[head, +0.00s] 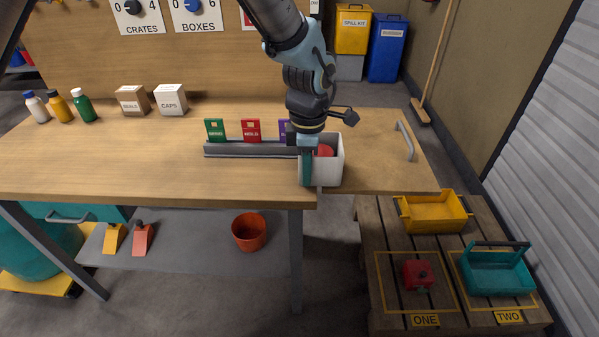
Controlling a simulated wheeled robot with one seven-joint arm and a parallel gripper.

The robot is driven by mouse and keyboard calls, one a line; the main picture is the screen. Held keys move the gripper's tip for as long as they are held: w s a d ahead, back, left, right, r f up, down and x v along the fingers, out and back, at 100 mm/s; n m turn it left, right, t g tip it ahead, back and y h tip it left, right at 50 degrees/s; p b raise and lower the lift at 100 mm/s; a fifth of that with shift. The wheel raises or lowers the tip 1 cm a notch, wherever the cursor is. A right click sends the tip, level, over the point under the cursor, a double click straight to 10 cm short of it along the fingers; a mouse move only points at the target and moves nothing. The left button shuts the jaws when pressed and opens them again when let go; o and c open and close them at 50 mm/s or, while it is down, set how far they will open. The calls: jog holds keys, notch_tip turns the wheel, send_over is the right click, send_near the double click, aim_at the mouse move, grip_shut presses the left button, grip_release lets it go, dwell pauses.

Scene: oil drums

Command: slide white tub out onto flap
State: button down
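The white tub (334,172) stands upright near the right end of the workbench top (150,165), around the seam with the flap (380,170). Something red (325,151) shows inside it. The flap is level with the bench top and has a grey handle (404,141) at its right side. My gripper (306,167) points down at the tub's left side, with a teal finger in front of its left part. The other finger is hidden, so I cannot tell whether it grips the wall or only touches it.
A grey rail (250,149) with green, red and purple cards stands just left of the tub. Bottles (60,106) and two boxes (150,100) are at the back left. The flap right of the tub is clear. A pallet (400,290) with bins stands below.

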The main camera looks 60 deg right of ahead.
aim_at(335, 184)
jog(key=shift+s+d, duration=0.15)
jog(key=shift+s+d, duration=0.9)
jog(key=shift+s, duration=0.3)
jog(key=shift+s+d, duration=0.9)
jog(key=shift+s, duration=0.3)
jog(key=shift+s+d+p, duration=0.2)
jog(key=shift+s+d, duration=0.7)
jog(key=shift+s, duration=0.3)
jog(key=shift+s+d+p, duration=0.15)
jog(key=shift+s+d, duration=0.7)
jog(key=shift+s, duration=0.35)
jog(key=c, duration=1)
grip_release()
jog(key=shift+o, duration=0.2)
jog(key=shift+r, duration=0.1)
notch_tip(335, 184, up, 11)
jog(key=b, duration=0.2)
